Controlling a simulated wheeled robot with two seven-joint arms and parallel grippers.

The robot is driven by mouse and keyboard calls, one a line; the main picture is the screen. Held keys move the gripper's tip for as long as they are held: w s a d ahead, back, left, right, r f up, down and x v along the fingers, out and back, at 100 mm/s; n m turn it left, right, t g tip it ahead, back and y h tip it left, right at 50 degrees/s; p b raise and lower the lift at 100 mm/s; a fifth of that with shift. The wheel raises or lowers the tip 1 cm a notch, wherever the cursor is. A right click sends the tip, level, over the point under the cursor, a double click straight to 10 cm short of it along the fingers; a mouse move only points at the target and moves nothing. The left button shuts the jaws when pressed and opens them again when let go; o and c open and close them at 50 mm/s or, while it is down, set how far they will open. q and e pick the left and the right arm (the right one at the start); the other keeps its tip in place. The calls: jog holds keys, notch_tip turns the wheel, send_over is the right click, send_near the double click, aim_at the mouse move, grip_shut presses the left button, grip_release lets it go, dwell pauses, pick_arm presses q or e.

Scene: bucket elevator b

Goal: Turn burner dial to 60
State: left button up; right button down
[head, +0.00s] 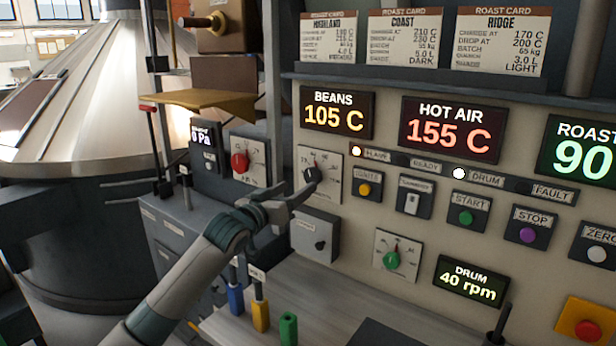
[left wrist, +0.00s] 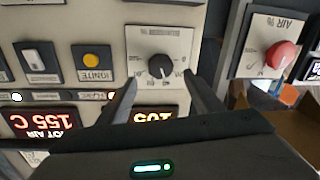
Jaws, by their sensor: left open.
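The black dial (head: 311,174) on a pale square plate sits under the BEANS display, left of the IGNITE button. I take it for the burner dial; its label is too small to read in the head view. In the left wrist view the dial (left wrist: 161,66) appears upside down, its scale numbers not legible. My left gripper (head: 283,200) is just in front of and below the dial in the head view. In the left wrist view its open fingers (left wrist: 163,88) point toward the dial, one on each side of it, with nothing held. Contact cannot be told. My right gripper is not in view.
A red AIR dial (head: 240,162) is to the left and the IGNITE button (head: 365,189) to the right. A black selector (head: 320,244) and a green dial (head: 391,260) sit lower. A brass tray (head: 205,102) juts out at upper left. Coloured handles stand below.

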aim_at(311, 178)
pick_arm(q)
jog(key=p+x, duration=0.1)
jog(key=x, duration=0.4)
jog(key=shift+w+d+r, duration=0.1)
jog(key=shift+w, duration=0.2)
jog(key=shift+p+x, duration=0.45)
jog(key=shift+x, duration=0.45)
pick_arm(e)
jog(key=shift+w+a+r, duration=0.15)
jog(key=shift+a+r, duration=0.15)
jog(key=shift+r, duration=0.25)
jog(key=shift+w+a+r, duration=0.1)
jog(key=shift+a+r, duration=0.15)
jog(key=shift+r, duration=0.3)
pick_arm(q)
jog(key=shift+c, duration=0.7)
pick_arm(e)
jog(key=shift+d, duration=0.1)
pick_arm(q)
jog(key=c, duration=0.9)
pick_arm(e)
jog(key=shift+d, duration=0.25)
